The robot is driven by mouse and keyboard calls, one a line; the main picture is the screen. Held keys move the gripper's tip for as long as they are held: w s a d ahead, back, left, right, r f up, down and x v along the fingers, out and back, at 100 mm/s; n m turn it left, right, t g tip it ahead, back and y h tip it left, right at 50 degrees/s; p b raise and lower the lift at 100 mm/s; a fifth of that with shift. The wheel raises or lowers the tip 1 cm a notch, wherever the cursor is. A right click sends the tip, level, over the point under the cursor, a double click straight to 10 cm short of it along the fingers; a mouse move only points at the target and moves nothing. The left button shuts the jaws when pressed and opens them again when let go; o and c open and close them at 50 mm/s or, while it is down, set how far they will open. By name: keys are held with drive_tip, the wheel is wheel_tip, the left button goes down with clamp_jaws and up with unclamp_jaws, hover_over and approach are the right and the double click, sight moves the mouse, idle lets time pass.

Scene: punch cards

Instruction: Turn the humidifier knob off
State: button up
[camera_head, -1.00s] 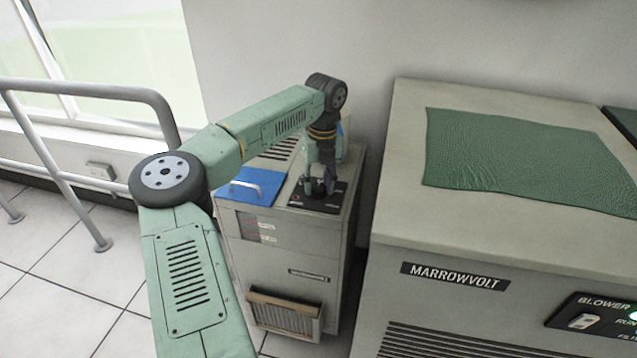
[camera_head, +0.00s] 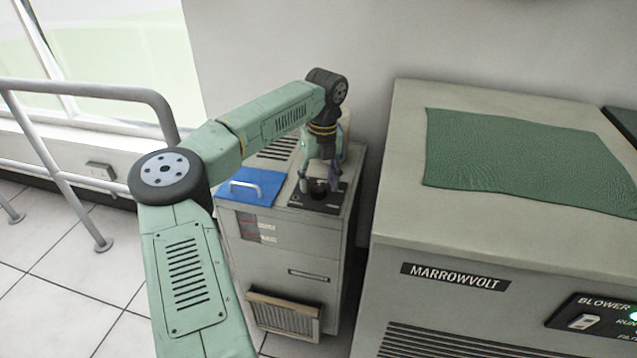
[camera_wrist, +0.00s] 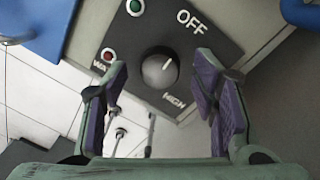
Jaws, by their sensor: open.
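The humidifier (camera_head: 285,265) is a beige cabinet with a black control panel (camera_head: 303,203) on its top. The knob's white mark points up and slightly right, towards OFF. My gripper (camera_head: 318,187) is open above the panel, pointing down. In the wrist view its purple-padded fingers (camera_wrist: 161,64) lie on either side of the knob, with clear gaps, not touching it.
A green light (camera_wrist: 135,6) and a red light (camera_wrist: 108,54) sit on the panel. A blue lid with a handle (camera_head: 250,187) lies left of the panel. A large MARROWVOLT cabinet (camera_head: 400,225) stands right. A grey railing (camera_head: 70,178) is at left.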

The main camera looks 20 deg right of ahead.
sight(321, 186)
wheel_tip(321, 186, up, 11)
drive_tip(key=shift+d, duration=0.35)
idle(0.3)
